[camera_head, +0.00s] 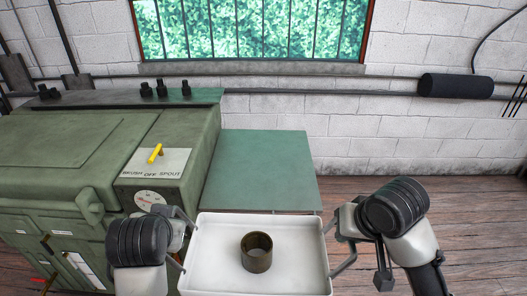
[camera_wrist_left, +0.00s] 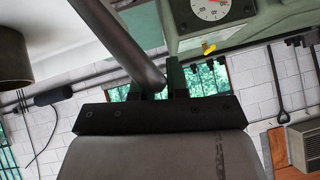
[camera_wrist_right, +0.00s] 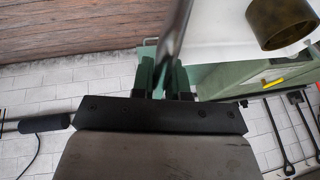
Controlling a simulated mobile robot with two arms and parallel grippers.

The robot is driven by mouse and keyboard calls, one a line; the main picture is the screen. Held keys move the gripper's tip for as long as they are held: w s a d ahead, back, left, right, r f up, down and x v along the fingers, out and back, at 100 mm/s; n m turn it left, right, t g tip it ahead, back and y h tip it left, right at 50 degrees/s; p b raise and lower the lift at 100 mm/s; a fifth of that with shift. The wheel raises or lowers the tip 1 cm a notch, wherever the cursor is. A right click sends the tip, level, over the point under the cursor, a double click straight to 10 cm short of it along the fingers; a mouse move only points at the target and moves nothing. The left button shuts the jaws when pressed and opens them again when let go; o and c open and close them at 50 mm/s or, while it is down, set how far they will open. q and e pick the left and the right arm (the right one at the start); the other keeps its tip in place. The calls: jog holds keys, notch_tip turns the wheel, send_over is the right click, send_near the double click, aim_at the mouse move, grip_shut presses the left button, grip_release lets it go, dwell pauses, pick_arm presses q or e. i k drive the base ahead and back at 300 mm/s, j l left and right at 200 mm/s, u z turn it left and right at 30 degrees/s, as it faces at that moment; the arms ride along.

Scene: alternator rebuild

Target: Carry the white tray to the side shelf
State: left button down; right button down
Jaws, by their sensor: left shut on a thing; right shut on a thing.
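The white tray (camera_head: 212,242) is in the lower middle of the head view and looks about level. A dull brass ring (camera_head: 257,253) stands inside it, a little right of the middle. My left gripper (camera_head: 178,238) is shut on the tray's left handle, a grey bar that also shows in the left wrist view (camera_wrist_left: 125,45). My right gripper (camera_head: 343,240) is shut on the right handle, also seen in the right wrist view (camera_wrist_right: 181,30). The flat green side shelf (camera_head: 260,165) lies just beyond the tray, and its top is bare.
A green machine cabinet (camera_head: 60,150) with a yellow lever (camera_head: 155,153) and a dial (camera_head: 150,200) stands left of the shelf, close to my left gripper. A white brick wall (camera_head: 400,130) is behind. Wooden floor (camera_head: 470,220) is open at right.

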aim_at(262, 164)
jog(key=i, duration=1.75)
